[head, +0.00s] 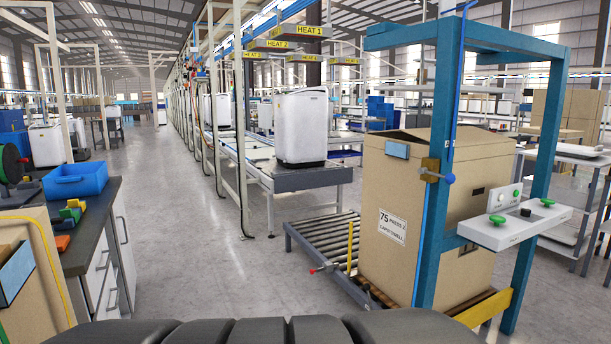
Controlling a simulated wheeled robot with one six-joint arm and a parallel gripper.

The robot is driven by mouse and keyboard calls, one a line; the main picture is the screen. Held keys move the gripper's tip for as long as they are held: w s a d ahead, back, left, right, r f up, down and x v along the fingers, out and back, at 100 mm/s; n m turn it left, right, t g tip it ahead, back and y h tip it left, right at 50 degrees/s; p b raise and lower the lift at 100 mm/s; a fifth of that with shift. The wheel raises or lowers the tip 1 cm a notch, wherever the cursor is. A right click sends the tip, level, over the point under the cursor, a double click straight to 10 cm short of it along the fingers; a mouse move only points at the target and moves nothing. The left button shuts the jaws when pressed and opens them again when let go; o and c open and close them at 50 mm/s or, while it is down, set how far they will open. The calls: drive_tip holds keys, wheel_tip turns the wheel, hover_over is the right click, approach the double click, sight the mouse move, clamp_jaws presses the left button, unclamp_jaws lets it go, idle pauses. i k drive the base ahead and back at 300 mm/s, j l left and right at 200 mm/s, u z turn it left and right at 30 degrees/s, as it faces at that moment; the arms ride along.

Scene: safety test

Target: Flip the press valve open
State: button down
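A brass valve (430,170) with a blue round-ended handle sits on the near post of the teal press frame (446,90). Its handle points to the right, roughly level; I cannot tell from here whether the valve is open or shut. The teal frame stands around a large cardboard box (400,240) labelled "75 PRESS 1". A grey control panel (515,225) with green buttons and a black knob is fixed to the frame, right of the valve.
A roller conveyor (320,240) with a red-handled lever (325,267) lies left of the box. A workbench (85,225) with a blue bin (75,180) and coloured blocks stands at the left. The floor (190,250) between them is clear. A white machine (302,125) sits on the line behind.

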sight(449, 178)
drive_tip(key=z, duration=1.1)
